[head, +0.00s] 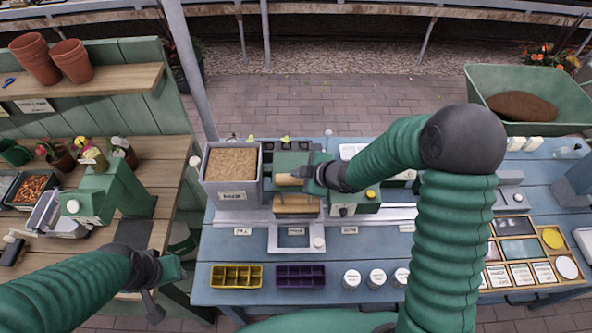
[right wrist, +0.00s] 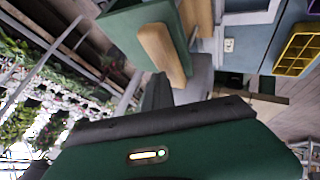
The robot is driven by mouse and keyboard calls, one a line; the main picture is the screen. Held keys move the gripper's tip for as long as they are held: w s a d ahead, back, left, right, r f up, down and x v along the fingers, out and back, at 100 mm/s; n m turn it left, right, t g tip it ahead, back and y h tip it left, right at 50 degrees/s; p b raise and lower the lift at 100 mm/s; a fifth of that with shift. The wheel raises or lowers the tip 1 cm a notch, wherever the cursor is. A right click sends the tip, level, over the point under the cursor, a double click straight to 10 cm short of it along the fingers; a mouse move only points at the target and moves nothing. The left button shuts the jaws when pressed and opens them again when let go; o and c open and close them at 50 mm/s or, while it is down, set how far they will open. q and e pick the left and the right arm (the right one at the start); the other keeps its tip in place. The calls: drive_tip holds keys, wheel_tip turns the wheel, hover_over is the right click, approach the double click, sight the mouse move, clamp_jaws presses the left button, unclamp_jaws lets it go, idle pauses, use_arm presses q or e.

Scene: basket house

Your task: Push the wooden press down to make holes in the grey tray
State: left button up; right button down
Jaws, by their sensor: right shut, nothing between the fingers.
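The green press station stands at the back of the blue table in the head view. Its wooden handle bar (head: 288,180) is partly covered by my right gripper (head: 308,179), and a wooden block (head: 297,205) shows below it. In the right wrist view a wooden bar (right wrist: 163,55) lies against the green body, close past the shut fingers. My right gripper is shut and empty; contact with the handle is unclear. A light grey frame (head: 290,248) lies in front of the press; I cannot tell any holes. My left gripper (head: 163,288) is open and empty at the lower left.
A grey bin of brown mix (head: 206,178) stands left of the press. A yellow tray (head: 214,285) and a purple tray (head: 280,284) sit at the table's front, beside several white-lidded jars (head: 352,278). A wooden side bench (head: 150,148) stands at the left.

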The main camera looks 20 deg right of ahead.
drive_tip(key=shift+d+r+p, duration=0.1)
drive_tip(key=shift+r+p, duration=2.1)
drive_tip(key=shift+r, duration=0.1)
drive_tip(key=shift+r+p, duration=0.35)
drive_tip(key=shift+p, duration=0.1)
wheel_tip(320, 180, up, 4)
drive_tip(key=p, duration=0.4)
